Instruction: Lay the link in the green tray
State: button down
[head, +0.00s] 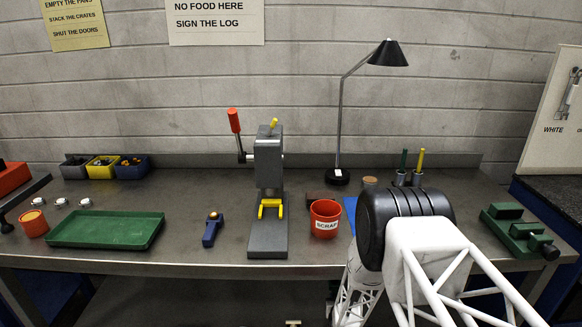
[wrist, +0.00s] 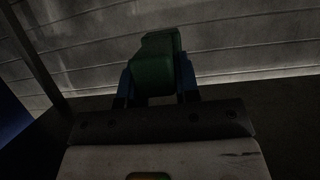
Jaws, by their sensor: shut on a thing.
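In the wrist view, my gripper (wrist: 158,82) has its two blue fingers shut on a dark green, blocky piece (wrist: 158,62), which looks to be the link. The piece stands out beyond the fingertips; the picture is dim, so its full shape is unclear. In the head view, my white arm with its black joint fills the lower right and the gripper and held piece are hidden. The green tray (head: 106,230) lies on the left part of the bench, flat and empty, well to the left of my arm.
A grey press (head: 268,200) with a red-handled lever stands mid-bench. A blue tool (head: 212,230) lies between tray and press. A red scrap cup (head: 325,218), a lamp (head: 338,130) and a green vise (head: 522,232) stand to the right. An orange pot (head: 34,224) is left of the tray.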

aim_at(337, 290)
jog(key=shift+w+d+r, duration=0.15)
jog(key=shift+w, duration=0.65)
jog(key=shift+w+d+r, duration=0.15)
jog(key=shift+w, duration=0.6)
